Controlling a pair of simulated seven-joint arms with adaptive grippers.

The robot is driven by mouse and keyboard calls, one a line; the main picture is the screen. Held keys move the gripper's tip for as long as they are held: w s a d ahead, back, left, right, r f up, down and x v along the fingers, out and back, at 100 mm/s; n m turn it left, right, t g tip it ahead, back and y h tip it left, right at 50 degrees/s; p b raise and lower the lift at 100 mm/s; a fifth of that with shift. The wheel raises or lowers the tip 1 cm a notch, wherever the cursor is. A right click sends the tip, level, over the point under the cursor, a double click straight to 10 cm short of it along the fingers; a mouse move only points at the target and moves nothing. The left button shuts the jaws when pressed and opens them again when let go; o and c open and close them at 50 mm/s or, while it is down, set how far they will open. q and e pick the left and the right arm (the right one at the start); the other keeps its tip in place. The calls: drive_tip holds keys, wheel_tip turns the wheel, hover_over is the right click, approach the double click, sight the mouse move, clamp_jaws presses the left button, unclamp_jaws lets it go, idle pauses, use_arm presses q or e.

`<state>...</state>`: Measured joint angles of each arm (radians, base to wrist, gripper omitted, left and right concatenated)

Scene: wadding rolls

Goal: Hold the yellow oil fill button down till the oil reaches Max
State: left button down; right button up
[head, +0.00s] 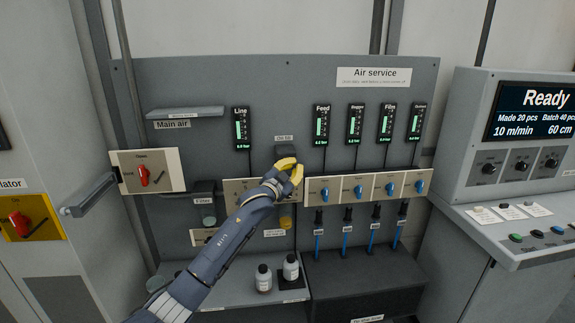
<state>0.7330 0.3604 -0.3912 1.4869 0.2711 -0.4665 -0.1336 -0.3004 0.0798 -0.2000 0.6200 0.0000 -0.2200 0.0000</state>
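My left gripper (297,167) has yellow fingers and is at the panel, just below the dark oil fill box (285,151) and its label. The yellow oil fill button cannot be made out; the gripper covers the area under the box. I cannot tell whether the fingers touch anything or how far apart they are. Below the gripper, an oil bowl (286,221) shows amber oil. Its level against a Max mark is too small to read. My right gripper is not in view.
Two bottles (264,279) (291,268) stand on the shelf below. Blue-knobbed regulators (358,190) are right of the gripper, under several green gauges (321,125). A red main air handle (144,175) is at left. The console screen (540,112) reads Ready.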

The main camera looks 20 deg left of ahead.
use_arm(q)
drive_tip(key=shift+w+a, duration=0.4)
drive_tip(key=shift+w, duration=0.4)
idle(7.2)
